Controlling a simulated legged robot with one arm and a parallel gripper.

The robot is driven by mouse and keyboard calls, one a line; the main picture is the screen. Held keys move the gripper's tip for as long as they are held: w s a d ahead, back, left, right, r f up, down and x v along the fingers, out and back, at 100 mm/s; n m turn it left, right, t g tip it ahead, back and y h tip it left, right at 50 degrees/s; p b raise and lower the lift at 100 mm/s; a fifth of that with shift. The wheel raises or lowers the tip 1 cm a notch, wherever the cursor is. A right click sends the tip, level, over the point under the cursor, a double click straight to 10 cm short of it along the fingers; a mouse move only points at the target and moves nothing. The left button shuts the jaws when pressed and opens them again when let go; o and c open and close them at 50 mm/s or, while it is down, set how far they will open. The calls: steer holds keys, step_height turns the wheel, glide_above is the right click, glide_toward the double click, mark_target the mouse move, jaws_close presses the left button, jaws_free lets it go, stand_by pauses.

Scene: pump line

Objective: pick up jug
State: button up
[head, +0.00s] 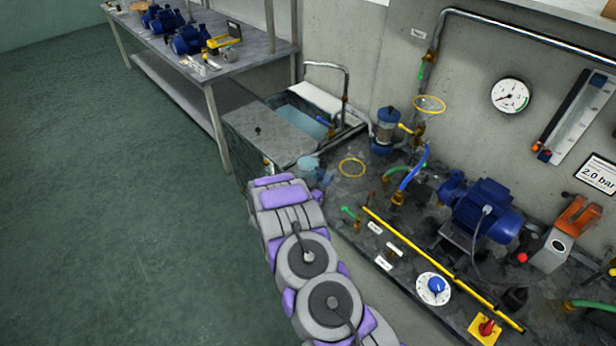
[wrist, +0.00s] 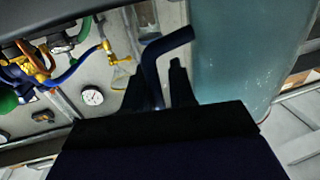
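The jug (head: 309,163) is a pale blue, see-through vessel at the near left end of the bench, just beyond the end of my arm in the head view. In the wrist view the jug (wrist: 232,50) fills the upper right, close to the camera. Its dark blue handle (wrist: 152,68) runs down between my two black fingers. My gripper (wrist: 160,82) looks open around the handle, with a gap between the handle and the right finger. The lower end of the handle is hidden behind the gripper body. The head view hides my fingers behind my arm.
A water basin (head: 303,118) with a bent pipe lies behind the jug. A blue filter pump (head: 386,130), a yellow ring (head: 352,168) and hoses stand to the right. A blue motor (head: 484,210) is further right. The green floor at left is clear.

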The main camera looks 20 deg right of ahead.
steer(key=shift+c, duration=0.3)
steer(key=shift+d, duration=0.25)
jaws_close()
steer(key=shift+a, duration=0.1)
stand_by(0.7)
